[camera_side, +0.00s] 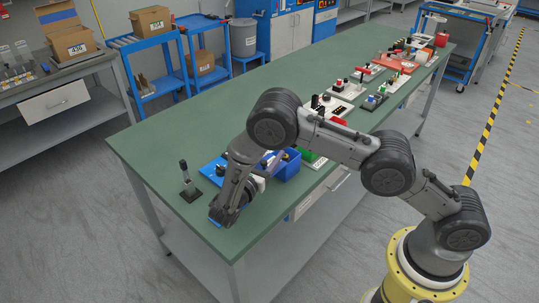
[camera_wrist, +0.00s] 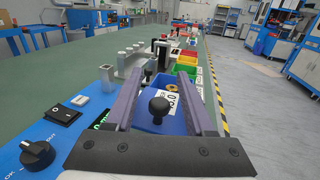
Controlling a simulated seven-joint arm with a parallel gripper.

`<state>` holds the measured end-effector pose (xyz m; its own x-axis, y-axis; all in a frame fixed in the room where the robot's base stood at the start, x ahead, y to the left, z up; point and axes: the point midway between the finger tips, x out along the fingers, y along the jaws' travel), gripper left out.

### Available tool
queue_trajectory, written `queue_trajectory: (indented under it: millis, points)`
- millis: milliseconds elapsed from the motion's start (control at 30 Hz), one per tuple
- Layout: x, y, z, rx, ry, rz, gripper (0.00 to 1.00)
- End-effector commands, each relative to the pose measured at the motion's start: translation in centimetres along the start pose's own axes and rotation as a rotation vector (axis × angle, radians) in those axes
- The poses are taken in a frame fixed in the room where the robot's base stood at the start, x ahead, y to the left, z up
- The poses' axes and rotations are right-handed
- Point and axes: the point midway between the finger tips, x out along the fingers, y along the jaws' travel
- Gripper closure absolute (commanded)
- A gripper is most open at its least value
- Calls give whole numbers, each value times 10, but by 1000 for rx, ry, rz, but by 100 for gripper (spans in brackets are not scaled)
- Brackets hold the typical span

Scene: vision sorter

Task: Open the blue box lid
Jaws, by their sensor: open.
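A blue box (camera_side: 289,171) stands on the green table beside my arm, partly hidden by it. In the wrist view the blue box (camera_wrist: 150,119) is between and beyond my fingers, with a white number label and a yellowish round thing at it. I cannot make out a separate lid. My gripper (camera_wrist: 160,74) is open and holds nothing. In the side view its end is low over the table's near-left part, and its fingers are hard to see there.
A blue panel (camera_wrist: 50,150) with a dial and a black switch (camera_wrist: 62,117) lies left of my fingers. A black joystick (camera_side: 187,180) stands near the table's left end. Red and green bins and several devices line the table farther back. The table's left part (camera_side: 150,150) is clear.

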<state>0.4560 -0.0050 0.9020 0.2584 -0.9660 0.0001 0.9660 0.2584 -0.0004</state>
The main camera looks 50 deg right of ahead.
Motion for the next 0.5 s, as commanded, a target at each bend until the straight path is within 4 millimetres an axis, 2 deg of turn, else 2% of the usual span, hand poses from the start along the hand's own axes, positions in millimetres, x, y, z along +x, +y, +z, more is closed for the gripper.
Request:
queue_trajectory:
  millis: [133, 233, 367, 500]
  points:
    - [-3, 0, 0, 1, 0, 1, 46]
    - [-12, 1, 0, 1, -1, 2, 46]
    - [-36, 1, 0, 1, 1, 5, 46]
    - [-68, 1, 0, 2, 1, 6, 46]
